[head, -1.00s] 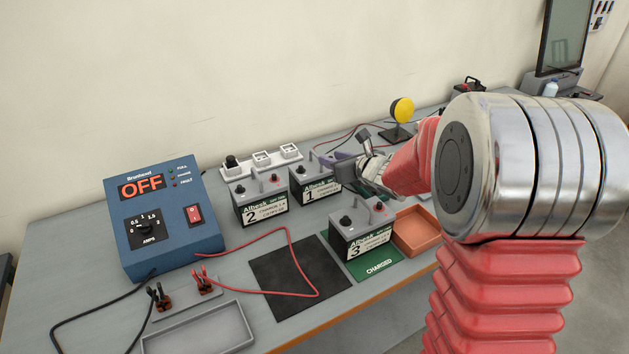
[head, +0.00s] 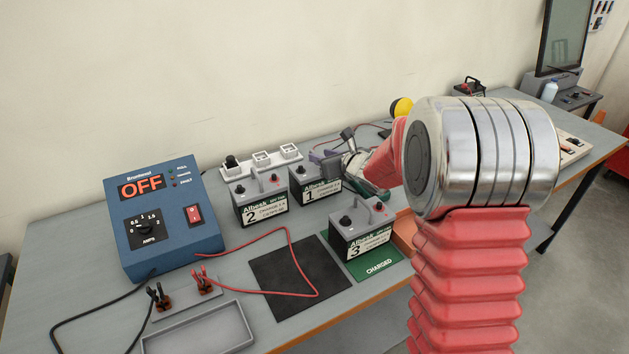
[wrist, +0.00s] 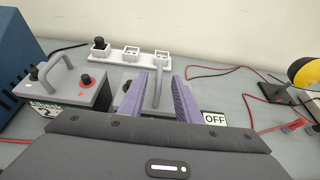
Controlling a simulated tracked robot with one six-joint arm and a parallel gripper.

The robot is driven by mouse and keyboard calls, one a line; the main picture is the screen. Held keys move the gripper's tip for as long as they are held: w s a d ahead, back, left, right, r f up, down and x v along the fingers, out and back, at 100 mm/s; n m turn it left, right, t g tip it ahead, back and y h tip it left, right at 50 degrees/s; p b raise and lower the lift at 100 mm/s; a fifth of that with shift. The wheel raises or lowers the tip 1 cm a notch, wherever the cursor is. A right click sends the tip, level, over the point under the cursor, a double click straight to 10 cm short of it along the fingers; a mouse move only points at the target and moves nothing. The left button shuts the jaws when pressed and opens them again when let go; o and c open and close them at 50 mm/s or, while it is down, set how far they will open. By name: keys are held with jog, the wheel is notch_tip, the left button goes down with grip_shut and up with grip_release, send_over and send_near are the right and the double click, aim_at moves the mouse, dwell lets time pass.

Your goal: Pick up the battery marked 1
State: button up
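The battery marked 1 (head: 316,192) stands upright on the bench, grey-topped with a white label and a carry handle. In the wrist view its handle (wrist: 160,82) rises between my two purple fingers. My gripper (head: 330,158) is at the top of this battery in the head view, partly hiding it. My gripper (wrist: 161,98) is open, with a small gap visible between each finger and the handle. Most of the battery's body is hidden behind the gripper housing in the wrist view.
Battery 2 (head: 258,205) stands close on the left, and battery 3 (head: 362,232) stands in front on the green mat (head: 384,267). A blue charger (head: 163,222) is at the left. The black mat (head: 283,285) carries a red cable.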

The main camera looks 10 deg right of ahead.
jog(key=shift+x, duration=2.25)
jog(key=shift+f, duration=0.1)
grip_shut()
jog(key=shift+s, duration=0.1)
jog(key=shift+r, duration=0.35)
